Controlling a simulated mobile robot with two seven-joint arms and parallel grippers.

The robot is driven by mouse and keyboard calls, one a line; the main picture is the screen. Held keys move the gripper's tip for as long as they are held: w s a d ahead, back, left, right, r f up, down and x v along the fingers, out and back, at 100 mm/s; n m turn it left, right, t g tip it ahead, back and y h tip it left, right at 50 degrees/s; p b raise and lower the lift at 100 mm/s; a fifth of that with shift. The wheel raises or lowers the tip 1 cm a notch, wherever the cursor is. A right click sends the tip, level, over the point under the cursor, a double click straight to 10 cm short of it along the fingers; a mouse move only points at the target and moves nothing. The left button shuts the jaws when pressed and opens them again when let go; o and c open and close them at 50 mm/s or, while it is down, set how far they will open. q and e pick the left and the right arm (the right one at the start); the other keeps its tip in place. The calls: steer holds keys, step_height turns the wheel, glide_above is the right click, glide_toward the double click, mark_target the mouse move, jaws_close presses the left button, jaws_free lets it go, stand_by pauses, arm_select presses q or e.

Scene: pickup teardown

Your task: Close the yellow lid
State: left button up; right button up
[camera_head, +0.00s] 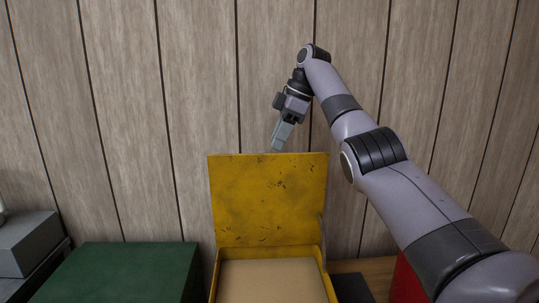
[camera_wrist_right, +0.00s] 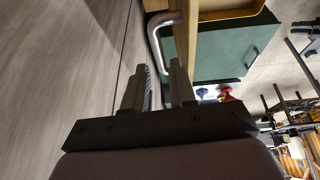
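The yellow lid (camera_head: 268,200) stands upright, open, at the back of a yellow box (camera_head: 323,262) in the head view. The box's inside shows a flat tan surface (camera_head: 270,282). My right gripper (camera_head: 278,147) hangs just above the lid's top edge, right of its middle, fingers pointing down. I cannot tell whether it touches the lid. In the right wrist view its two fingers (camera_wrist_right: 157,75) stand apart, with nothing clearly held between them. A yellow edge (camera_wrist_right: 235,13) shows at the top of that view; I cannot tell which part it is. My left gripper is not in view.
A dark green box (camera_head: 125,270) stands left of the yellow box, with grey cases (camera_head: 28,243) at the far left. A red object (camera_head: 407,282) is at the right, partly behind my right arm. A wood-panelled wall (camera_head: 190,80) is behind.

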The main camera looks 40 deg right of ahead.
steer(key=shift+b+x, duration=0.35)
steer(key=shift+x, duration=1.9)
jaws_close()
